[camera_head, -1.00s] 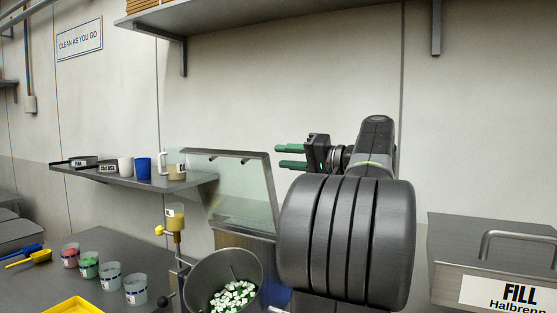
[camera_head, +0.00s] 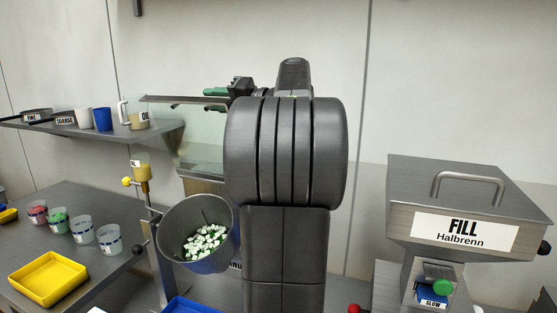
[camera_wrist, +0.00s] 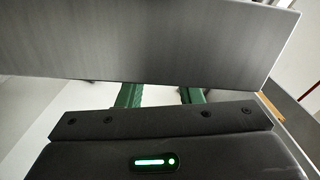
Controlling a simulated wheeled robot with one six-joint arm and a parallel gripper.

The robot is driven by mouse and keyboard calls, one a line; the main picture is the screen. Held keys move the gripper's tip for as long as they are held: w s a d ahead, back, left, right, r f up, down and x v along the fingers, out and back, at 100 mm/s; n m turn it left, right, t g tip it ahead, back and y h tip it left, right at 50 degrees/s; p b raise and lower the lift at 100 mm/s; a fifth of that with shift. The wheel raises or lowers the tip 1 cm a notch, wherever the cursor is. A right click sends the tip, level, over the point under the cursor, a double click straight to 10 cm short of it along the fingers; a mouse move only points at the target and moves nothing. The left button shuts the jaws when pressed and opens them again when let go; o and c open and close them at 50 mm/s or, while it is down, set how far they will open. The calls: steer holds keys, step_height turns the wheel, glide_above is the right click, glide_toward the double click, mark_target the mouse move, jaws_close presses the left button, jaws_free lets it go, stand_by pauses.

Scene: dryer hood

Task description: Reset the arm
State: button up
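My arm stands raised in the middle of the head view. My gripper (camera_head: 215,98) points left, with its green fingers level with the dark top edge of the tilted glass hood (camera_head: 190,150). In the wrist view the two green fingers of my gripper (camera_wrist: 161,95) are apart, with nothing seen between them. A broad grey metal panel (camera_wrist: 150,40) crosses in front and hides the fingertips. I cannot tell whether the fingers touch the panel.
A tilted grey drum (camera_head: 180,222) with white and green pieces is left of my arm. A shelf (camera_head: 165,138) with cups is behind. A yellow tray (camera_head: 48,280) and several small cups are on the left table. The FILL hopper (camera_head: 465,190) is right.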

steer(key=p+x, duration=0.1)
steer(key=x, duration=0.3)
steer(key=shift+a, duration=0.1)
steer(key=shift+s, duration=0.15)
steer(key=shift+f, duration=0.1)
